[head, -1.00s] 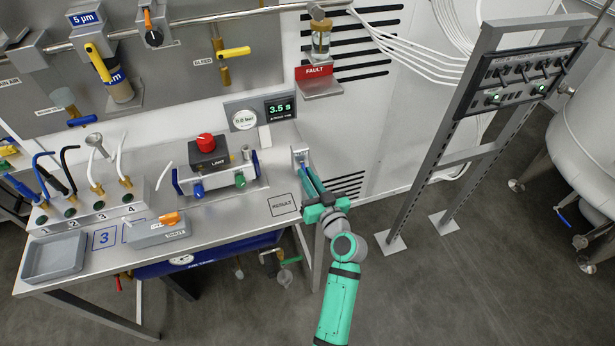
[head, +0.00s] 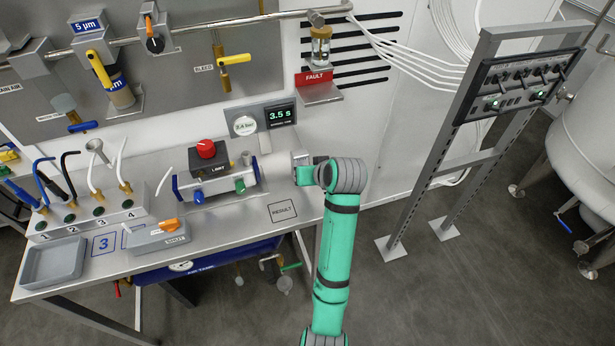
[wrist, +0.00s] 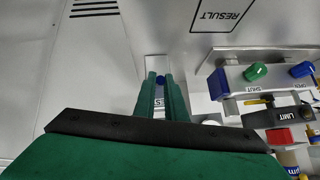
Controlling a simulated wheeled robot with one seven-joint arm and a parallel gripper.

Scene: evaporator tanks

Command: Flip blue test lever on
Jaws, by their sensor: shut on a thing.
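The blue test lever (wrist: 160,80) shows as a small blue end between my fingertips in the wrist view. My gripper (wrist: 160,86) has its two green fingers close together on either side of it and is shut on it. A white label (wrist: 159,102) with upside-down lettering shows between the fingers. In the head view, a small grey box (head: 299,158) at the bench's right end is mostly covered by my arm, and the lever and fingertips are hidden there. I cannot tell the lever's exact position.
The LIMIT box with a red knob (head: 206,149) and its blue and green fittings (head: 240,186) stand left of my arm. The RESULT square (head: 283,211) is clear. A display (head: 280,115) reads 3.5 s. A metal frame with a switch panel (head: 523,82) stands at right.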

